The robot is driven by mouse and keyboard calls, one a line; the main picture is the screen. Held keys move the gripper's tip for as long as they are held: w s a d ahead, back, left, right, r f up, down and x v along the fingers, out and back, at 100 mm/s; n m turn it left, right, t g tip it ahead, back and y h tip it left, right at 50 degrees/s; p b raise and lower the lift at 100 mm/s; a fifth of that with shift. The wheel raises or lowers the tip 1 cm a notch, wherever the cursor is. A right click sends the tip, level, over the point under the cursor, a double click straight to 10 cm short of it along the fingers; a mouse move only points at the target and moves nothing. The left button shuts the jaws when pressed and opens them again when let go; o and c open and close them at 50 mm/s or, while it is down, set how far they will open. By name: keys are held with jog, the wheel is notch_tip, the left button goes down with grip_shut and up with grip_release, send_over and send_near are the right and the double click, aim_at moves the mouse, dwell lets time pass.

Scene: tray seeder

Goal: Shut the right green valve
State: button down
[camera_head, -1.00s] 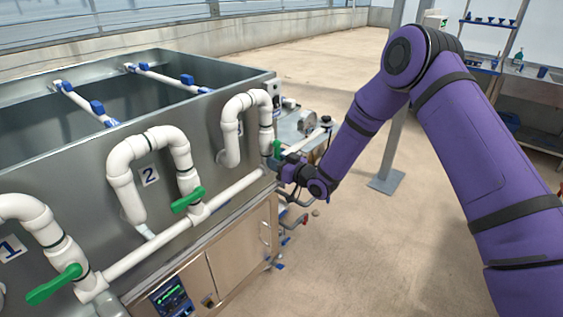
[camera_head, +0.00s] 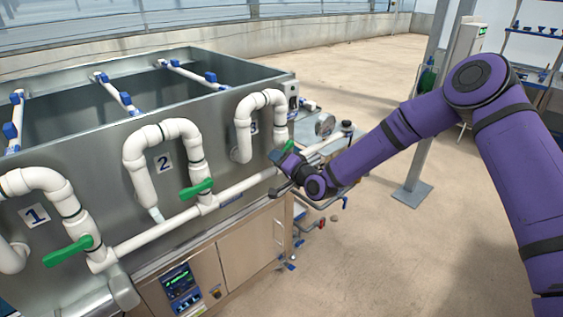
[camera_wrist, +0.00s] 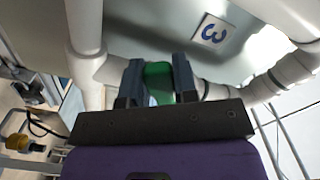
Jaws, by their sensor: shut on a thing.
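The right green valve handle (camera_wrist: 158,82) sits on the white pipe beside the number 3 label (camera_wrist: 212,33). In the wrist view it stands between the two fingers of my gripper (camera_wrist: 158,84), which is shut on it. In the head view my gripper (camera_head: 280,160) is at the right pipe loop (camera_head: 262,110), and only a bit of the green handle (camera_head: 289,145) shows there. The middle green valve (camera_head: 196,189) and the left green valve (camera_head: 68,251) stick out sideways to the left from their pipes.
The grey metal tank (camera_head: 100,150) stands behind the white pipes, with blue-fitted pipes across its open top. A control panel (camera_head: 180,288) is on the cabinet below. A grey post (camera_head: 425,140) stands to the right, with open concrete floor around it.

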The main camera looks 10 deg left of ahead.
jog(key=m, duration=0.1)
jog(key=r+m, duration=0.1)
jog(key=m, duration=0.1)
jog(key=shift+s+a+r, duration=0.15)
jog(key=shift+s+r, duration=0.1)
jog(key=shift+r, duration=0.05)
jog(key=shift+s+a+r+m, duration=0.1)
jog(key=shift+r+m, duration=0.3)
jog(key=shift+m, duration=0.4)
jog(key=shift+r+m, duration=0.4)
jog(key=shift+m, duration=0.4)
jog(key=c, duration=0.9)
grip_release()
jog(key=v, duration=1)
jog(key=shift+s+d, duration=0.3)
